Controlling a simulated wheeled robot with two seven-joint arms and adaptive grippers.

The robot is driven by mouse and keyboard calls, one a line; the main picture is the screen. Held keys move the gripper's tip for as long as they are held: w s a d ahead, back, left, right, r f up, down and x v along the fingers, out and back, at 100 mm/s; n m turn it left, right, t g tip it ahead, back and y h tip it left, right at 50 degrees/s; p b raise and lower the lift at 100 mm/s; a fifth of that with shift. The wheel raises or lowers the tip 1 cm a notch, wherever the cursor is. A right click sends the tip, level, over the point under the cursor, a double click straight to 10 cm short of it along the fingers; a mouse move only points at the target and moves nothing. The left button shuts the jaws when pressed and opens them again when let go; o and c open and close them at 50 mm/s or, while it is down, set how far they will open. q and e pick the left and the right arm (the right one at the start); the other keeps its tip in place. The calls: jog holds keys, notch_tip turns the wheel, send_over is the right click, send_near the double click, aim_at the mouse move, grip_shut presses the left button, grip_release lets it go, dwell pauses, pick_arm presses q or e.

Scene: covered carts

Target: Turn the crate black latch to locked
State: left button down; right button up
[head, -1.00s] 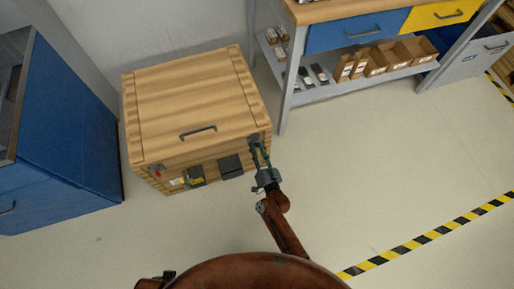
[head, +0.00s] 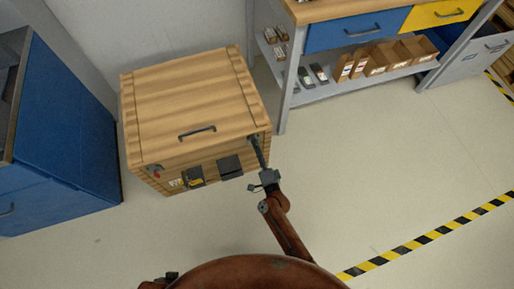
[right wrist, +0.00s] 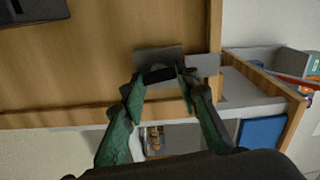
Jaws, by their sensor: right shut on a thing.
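The wooden crate (head: 185,100) stands on the floor with its lid shut. Its black latch is at the right end of the front face; in the right wrist view the dark latch (right wrist: 158,76) lies in front of a grey plate (right wrist: 155,58). My right gripper (head: 257,145) reaches the crate's front right corner. In the right wrist view its green fingers (right wrist: 160,80) are closed on the latch from both sides. The fingertips partly cover the latch, so its exact angle is hard to tell.
The crate front also has a dark box (head: 230,167), a yellow-and-black part (head: 194,177) and a red part (head: 157,171). A blue cabinet (head: 60,140) stands left. A workbench (head: 345,28) with a lower shelf stands behind right. The floor at right is clear.

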jog(key=shift+f+m, duration=0.1)
jog(key=shift+m, duration=0.2)
jog(key=o, duration=1.1)
jog(key=shift+o, duration=0.2)
jog(key=v, duration=1.2)
jog(key=shift+s, duration=0.1)
